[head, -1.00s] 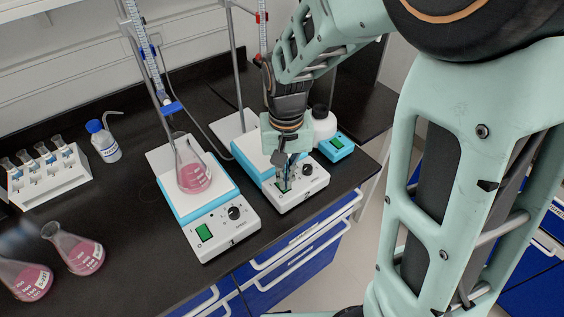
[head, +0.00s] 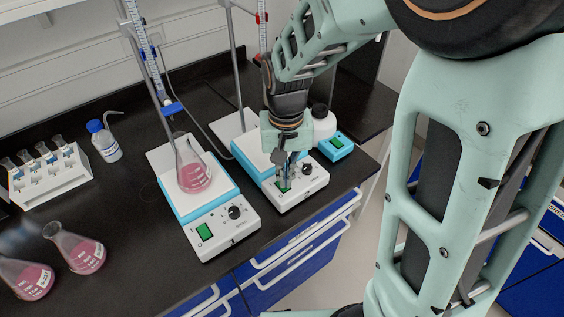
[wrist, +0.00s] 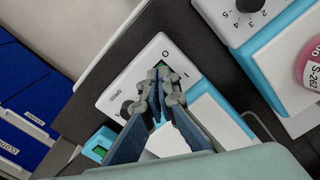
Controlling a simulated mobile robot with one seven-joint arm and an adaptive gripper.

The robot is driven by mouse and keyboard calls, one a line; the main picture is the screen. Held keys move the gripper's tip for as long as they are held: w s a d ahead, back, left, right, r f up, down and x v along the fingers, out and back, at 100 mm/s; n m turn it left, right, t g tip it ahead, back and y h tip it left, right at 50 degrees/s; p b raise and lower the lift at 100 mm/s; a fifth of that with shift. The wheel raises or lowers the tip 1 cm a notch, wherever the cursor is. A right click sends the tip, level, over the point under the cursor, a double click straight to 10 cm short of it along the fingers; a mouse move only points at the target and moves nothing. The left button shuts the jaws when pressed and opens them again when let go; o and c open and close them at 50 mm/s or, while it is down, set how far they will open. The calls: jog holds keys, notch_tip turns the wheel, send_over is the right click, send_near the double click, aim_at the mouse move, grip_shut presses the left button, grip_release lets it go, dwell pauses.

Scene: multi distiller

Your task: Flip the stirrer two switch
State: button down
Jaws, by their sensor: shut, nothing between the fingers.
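The right-hand stirrer (head: 298,192) is a white and blue plate with a dark knob and a green rocker switch (head: 282,184) on its front panel. My gripper (head: 286,183) points down at this switch, its fingertips at or just above it; I cannot tell whether they touch. In the wrist view my gripper (wrist: 158,78) has its fingertips together with nothing between them. They cover much of the switch, and a bit of green (wrist: 161,65) shows beside the tips, near the O and I marks.
The left stirrer (head: 222,232) carries a flask of pink liquid (head: 192,174). A small blue device (head: 336,146) and a white bottle (head: 323,126) stand behind my gripper. Two more pink flasks and a wash bottle (head: 103,141) are at the left. Burette stands rise behind the stirrers.

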jog(key=shift+r+p, duration=1.95)
jog(key=shift+r, duration=0.85)
